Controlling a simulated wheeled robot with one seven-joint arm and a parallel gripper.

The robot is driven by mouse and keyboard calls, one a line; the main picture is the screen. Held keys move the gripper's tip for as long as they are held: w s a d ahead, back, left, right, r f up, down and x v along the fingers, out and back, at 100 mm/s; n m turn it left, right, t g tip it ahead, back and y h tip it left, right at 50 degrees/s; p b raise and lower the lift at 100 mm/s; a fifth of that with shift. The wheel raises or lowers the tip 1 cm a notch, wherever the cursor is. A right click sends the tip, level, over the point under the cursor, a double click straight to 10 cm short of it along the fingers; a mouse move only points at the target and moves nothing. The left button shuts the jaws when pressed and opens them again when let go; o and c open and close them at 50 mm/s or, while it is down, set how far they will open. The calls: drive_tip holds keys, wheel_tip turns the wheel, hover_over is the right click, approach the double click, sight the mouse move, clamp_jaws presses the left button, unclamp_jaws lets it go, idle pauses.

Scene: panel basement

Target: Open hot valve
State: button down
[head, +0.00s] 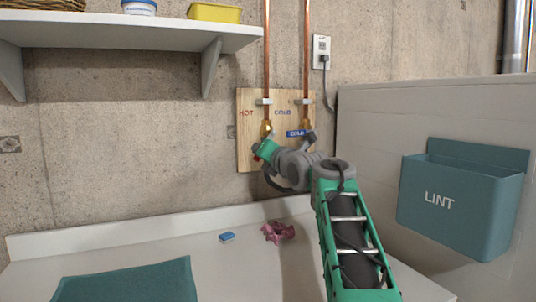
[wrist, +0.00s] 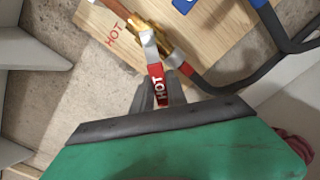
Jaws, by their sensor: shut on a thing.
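The hot valve has a brass body (wrist: 150,36) on a copper pipe, and it also shows in the head view (head: 266,128). My gripper (wrist: 157,98) is shut on the red end of this handle. In the head view my gripper (head: 262,152) is at the valve, and my wrist hides most of the handle. The wooden board (head: 250,105) behind carries a red HOT label and a blue COLD label. The cold valve (head: 305,127) with its blue handle (head: 296,134) is to the right.
A dark hose (wrist: 225,88) runs from the hot valve close beside my gripper. A shelf (head: 130,32) juts out at upper left. A teal LINT bin (head: 462,200) hangs at right. A blue block (head: 227,237) and a pink cloth (head: 277,232) lie on the white surface below.

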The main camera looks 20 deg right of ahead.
drive_tip(key=shift+r, duration=0.1)
drive_tip(key=c, duration=1.3)
unclamp_jaws()
drive_tip(key=s, duration=0.7)
drive_tip(key=shift+s+a+b, duration=0.1)
drive_tip(key=shift+s+b, duration=0.25)
drive_tip(key=shift+s, duration=0.05)
drive_tip(key=shift+c, duration=0.2)
